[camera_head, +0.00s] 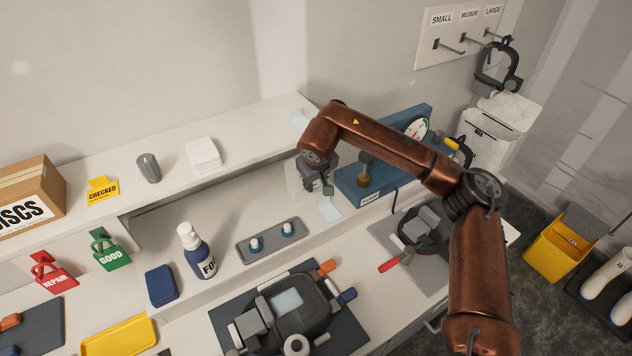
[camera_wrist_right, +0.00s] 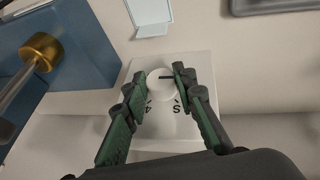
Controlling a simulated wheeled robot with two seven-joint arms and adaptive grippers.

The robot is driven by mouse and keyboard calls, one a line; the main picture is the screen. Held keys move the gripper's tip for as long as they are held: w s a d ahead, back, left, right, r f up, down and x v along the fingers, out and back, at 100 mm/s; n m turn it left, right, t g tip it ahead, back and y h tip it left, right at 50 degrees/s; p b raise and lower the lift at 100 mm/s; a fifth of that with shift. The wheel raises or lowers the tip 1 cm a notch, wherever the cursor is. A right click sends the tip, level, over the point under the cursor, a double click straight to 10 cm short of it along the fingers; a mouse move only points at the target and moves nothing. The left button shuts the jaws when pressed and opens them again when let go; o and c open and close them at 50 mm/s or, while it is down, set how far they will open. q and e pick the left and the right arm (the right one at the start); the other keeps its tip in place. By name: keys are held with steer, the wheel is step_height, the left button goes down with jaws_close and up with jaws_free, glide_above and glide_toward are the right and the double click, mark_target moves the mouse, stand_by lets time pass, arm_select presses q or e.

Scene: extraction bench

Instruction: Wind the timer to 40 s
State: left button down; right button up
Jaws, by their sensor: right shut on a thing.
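The timer is a pale box (camera_head: 293,178) standing at the back of the bench, partly hidden behind my right gripper (camera_head: 322,190). In the right wrist view its white face (camera_wrist_right: 165,130) carries dark marks, among them a 4 and an S-like one. Its round white knob (camera_wrist_right: 157,88) has a black pointer line directed to the right in that view. My right gripper (camera_wrist_right: 157,84) has its green-and-black fingers on both sides of the knob, shut on it. The rest of the dial is hidden by the fingers. My left gripper is in neither view.
A blue pump box (camera_head: 375,178) with a brass fitting stands close beside the timer. A pale card (camera_head: 330,209) lies in front. A grey tray (camera_head: 272,241) with two small bottles and a white-capped bottle (camera_head: 197,253) stand to the left.

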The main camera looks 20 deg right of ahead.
steer(key=o, duration=1.2)
steer(key=shift+c, duration=0.2)
steer(key=v, duration=1.2)
